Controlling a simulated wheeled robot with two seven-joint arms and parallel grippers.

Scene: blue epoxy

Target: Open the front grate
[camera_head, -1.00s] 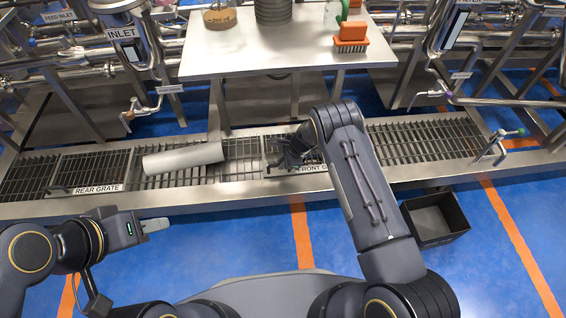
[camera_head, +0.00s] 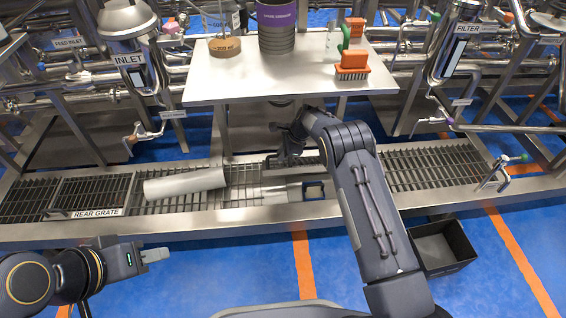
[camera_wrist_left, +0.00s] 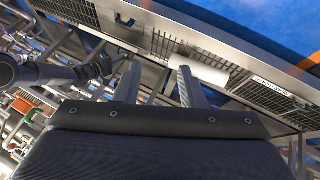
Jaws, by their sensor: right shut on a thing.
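The front grate (camera_head: 308,160) is in the metal floor channel, in the middle of the head view. Its label is not readable now. A bare metal trough (camera_head: 280,188) shows in front of it, with a small dark blue-framed opening. My right gripper (camera_head: 284,150) is shut on the grate's edge, just below the table; my forearm hides much of the grate. My left gripper (camera_head: 155,255) is empty over the blue floor in front of the channel. Its two fingers stand apart in the left wrist view (camera_wrist_left: 160,85).
The rear grate (camera_head: 95,195) lies in the channel at left, with a grey cylinder (camera_head: 185,185) on the grating beside it. A steel table (camera_head: 270,75) with a brush (camera_head: 352,62) stands behind. A black bin (camera_head: 440,248) sits on the floor at right.

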